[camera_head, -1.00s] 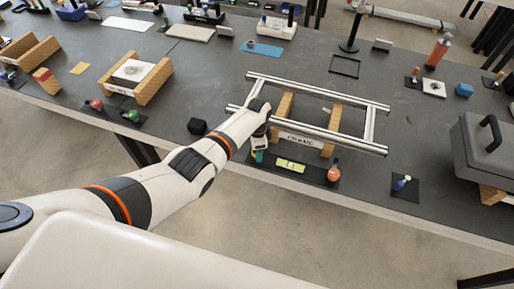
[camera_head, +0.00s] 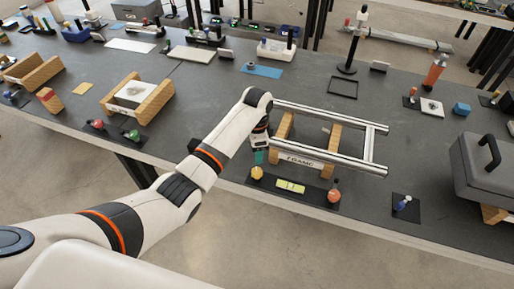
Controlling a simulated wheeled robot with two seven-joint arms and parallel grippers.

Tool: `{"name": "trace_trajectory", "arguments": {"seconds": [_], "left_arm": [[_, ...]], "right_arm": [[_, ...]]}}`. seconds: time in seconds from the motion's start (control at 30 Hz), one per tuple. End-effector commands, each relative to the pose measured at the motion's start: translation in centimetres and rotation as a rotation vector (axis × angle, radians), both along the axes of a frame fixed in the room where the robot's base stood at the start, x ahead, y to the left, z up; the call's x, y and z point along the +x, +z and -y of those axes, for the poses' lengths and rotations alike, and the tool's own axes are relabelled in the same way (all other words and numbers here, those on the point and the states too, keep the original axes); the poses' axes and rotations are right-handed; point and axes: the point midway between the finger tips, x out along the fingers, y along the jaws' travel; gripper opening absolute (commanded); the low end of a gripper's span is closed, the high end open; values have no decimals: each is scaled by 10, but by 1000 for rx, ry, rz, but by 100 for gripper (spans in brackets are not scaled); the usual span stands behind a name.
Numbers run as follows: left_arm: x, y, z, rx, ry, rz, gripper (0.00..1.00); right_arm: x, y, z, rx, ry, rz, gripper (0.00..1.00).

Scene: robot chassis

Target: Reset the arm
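My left arm comes in from the left, and its gripper (camera_head: 259,156) points down beside the left end of the metal-rail frame (camera_head: 335,152). Teal shows at the gripper's tip, above a yellow knob (camera_head: 257,173) on a black pad (camera_head: 312,196). The fingers are too small to tell open from shut. The frame lies on wooden blocks (camera_head: 331,150), with a label (camera_head: 299,160) on the near side. A red knob (camera_head: 333,196) and a yellow-green card (camera_head: 290,187) are also on the pad. My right gripper is not in view.
A grey case (camera_head: 490,165) stands at the right edge. A wooden cradle (camera_head: 137,97) with a pale block is left of my arm. A blue-topped item (camera_head: 403,203) stands on a small black pad near the front edge.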

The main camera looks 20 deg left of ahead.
Motion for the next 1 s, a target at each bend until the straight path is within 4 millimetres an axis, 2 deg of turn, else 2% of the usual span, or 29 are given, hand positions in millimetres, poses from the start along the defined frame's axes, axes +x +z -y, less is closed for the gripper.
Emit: {"name": "trace_trajectory", "arguments": {"seconds": [0.53,0.67,0.77,0.9,1.0], "left_arm": [[0,3,0,-1,0,0,59],[-9,-5,2,-5,16,5,59],[-31,-21,7,-19,61,19,59],[-83,-44,12,-52,183,60,59],[-125,-53,11,-75,292,92,59]], "right_arm": [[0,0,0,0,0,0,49],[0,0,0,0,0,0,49],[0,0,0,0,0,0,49],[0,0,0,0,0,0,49],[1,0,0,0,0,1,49]]}}
